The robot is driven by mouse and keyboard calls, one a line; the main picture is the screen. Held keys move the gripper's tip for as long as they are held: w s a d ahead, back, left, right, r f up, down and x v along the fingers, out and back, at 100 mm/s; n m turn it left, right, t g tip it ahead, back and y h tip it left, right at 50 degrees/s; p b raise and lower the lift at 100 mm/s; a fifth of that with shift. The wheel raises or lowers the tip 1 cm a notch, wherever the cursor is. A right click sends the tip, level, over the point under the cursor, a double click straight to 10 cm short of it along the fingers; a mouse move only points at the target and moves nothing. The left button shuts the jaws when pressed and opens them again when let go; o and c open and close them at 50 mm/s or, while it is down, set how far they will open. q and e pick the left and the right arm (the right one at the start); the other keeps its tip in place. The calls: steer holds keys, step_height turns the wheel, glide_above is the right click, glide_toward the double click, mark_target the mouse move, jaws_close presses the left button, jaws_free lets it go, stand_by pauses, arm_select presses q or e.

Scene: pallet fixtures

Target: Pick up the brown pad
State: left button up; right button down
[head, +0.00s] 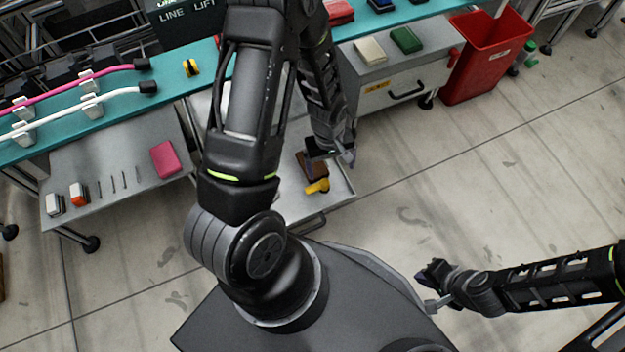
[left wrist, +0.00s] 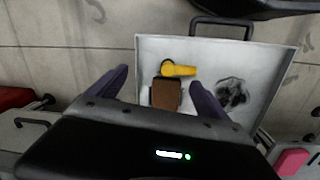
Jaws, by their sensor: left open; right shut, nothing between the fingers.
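The brown pad (head: 312,165) lies in a pale open drawer or tray, partly covered by my left gripper (head: 330,151) in the head view. In the left wrist view the brown pad (left wrist: 166,94) shows between the two spread fingers of my left gripper (left wrist: 160,79), its near edge close to the gripper body. The left gripper is open above the pad and holds nothing; whether the fingers touch it I cannot tell. My right gripper (head: 432,291) is shut and empty, over the floor at the lower right.
A yellow object (left wrist: 179,70) lies right beside the pad, and a dark crumpled item (left wrist: 232,94) is in the same tray (left wrist: 275,62). The tray walls stand around them. A pink pad (head: 165,159) lies on a grey shelf at left. A red bin (head: 485,60) stands at upper right.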

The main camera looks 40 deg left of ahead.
arm_select(q)
steer(key=n+y+b, duration=0.1)
steer(key=n+b, duration=0.1)
steer(key=b, duration=0.1)
glide_above(318, 173)
step_height(318, 173, down, 3)
steer(key=shift+d+f, duration=0.1)
arm_select(e)
steer(key=f, duration=0.5)
steer(key=shift+w+d+f, duration=0.1)
steer(key=shift+w+d, duration=0.05)
steer(key=shift+w, duration=0.05)
arm_select(q)
steer(key=shift+f+b, duration=0.5)
steer(key=shift+f, duration=0.7)
arm_select(e)
steer(key=shift+w+f, duration=0.1)
steer(key=shift+f, duration=0.55)
arm_select(q)
step_height(318, 173, down, 5)
steer(key=b, duration=0.3)
steer(key=shift+f, duration=0.15)
arm_select(e)
steer(key=f, duration=0.3)
steer(key=shift+w, duration=0.25)
